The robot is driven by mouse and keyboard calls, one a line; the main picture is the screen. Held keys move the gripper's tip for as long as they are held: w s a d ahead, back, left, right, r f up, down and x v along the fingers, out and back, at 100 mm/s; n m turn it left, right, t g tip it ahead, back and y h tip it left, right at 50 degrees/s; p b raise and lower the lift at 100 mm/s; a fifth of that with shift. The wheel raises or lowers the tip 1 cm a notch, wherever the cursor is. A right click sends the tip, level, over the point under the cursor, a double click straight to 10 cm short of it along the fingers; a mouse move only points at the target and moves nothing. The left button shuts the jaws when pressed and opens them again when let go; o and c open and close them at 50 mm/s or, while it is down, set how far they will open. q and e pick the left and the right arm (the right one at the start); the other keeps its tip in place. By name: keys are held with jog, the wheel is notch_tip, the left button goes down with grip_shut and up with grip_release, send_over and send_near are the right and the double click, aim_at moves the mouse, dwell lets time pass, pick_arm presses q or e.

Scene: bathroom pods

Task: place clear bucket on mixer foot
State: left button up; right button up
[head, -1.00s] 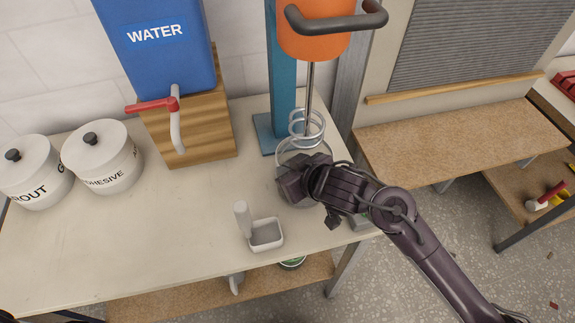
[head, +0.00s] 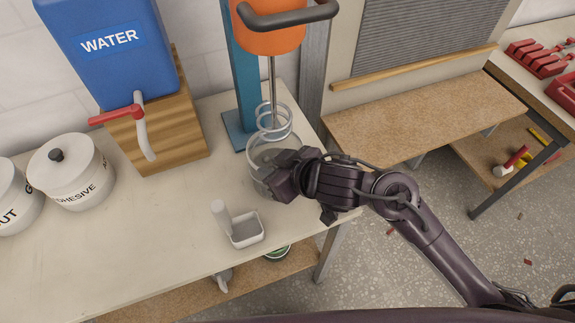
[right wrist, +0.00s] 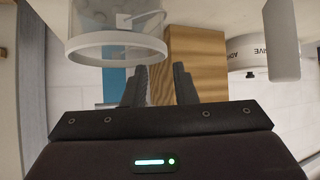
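The clear bucket (head: 258,158) stands upright beneath the wire whisk (head: 273,122) of the orange mixer (head: 268,32). The teal mixer foot (head: 233,132) shows just behind and left of it; I cannot tell whether the bucket rests on the foot. My right gripper (head: 272,182) is at the bucket's front right side and hides part of it. In the right wrist view, its two fingers (right wrist: 160,86) are apart with nothing between them, and the bucket (right wrist: 116,35) is beside the left finger. My left gripper is not in view.
A blue water tank (head: 110,45) with a red-handled tap stands on a wooden block (head: 168,135). White tubs, including the adhesive tub (head: 70,175), are at the left. A small scoop (head: 247,229) lies near the table's front edge. The middle of the table (head: 150,225) is clear.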

jog(key=p+v, duration=0.1)
jog(key=v, duration=0.5)
jog(key=shift+r+p, duration=0.15)
jog(key=shift+p, duration=0.15)
jog(key=shift+s, duration=0.1)
